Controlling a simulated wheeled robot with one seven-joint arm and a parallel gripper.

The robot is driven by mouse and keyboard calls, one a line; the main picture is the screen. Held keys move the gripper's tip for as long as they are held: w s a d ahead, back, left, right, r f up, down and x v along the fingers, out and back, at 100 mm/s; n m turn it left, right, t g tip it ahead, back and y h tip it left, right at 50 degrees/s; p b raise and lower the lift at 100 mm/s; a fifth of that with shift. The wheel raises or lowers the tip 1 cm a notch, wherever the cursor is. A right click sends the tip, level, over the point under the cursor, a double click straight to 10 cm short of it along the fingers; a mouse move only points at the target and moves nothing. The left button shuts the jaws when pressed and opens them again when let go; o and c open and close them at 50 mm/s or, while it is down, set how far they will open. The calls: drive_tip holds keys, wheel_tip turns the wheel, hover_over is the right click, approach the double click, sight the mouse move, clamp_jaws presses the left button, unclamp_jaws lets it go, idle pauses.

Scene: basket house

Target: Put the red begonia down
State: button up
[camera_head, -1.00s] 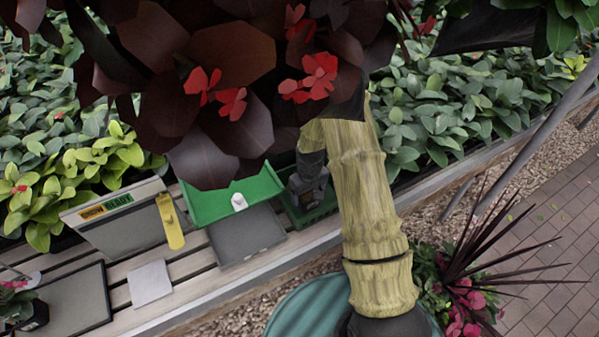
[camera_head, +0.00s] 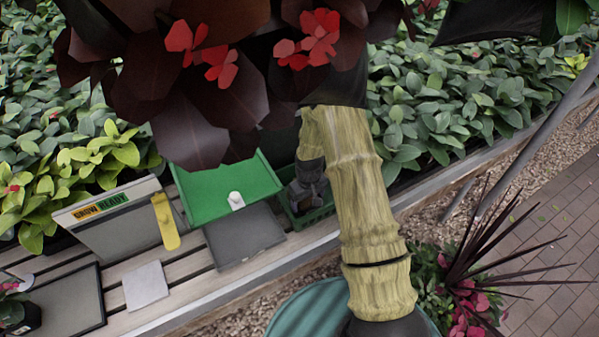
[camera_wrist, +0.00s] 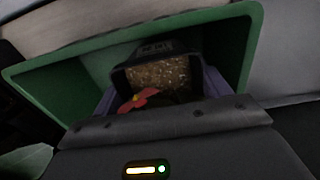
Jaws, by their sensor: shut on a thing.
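The red begonia (camera_wrist: 138,98) shows in the wrist view as a red flower with a yellow centre. It is in front of a dark pot (camera_wrist: 172,48) with brown soil. My gripper (camera_wrist: 160,95) is shut on this pot, one finger at each side. The pot lies within the outline of a green crate (camera_wrist: 235,50); I cannot tell whether it touches the bottom. In the head view my gripper (camera_head: 308,188) points down at the green crate (camera_head: 318,213) on the slatted bench. The pot is hard to make out there.
Dark foliage with red flowers (camera_head: 205,95) hangs close to the head camera and covers the upper left. A green tray (camera_head: 215,190), a grey panel (camera_head: 240,235) and a sign (camera_head: 100,205) stand left of the crate.

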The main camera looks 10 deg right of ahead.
sight(307, 201)
drive_tip(key=shift+f, duration=0.3)
drive_tip(key=o, duration=1.1)
drive_tip(key=shift+r, duration=0.5)
drive_tip(key=shift+r+b, duration=0.55)
drive_tip(key=shift+r, duration=3.05)
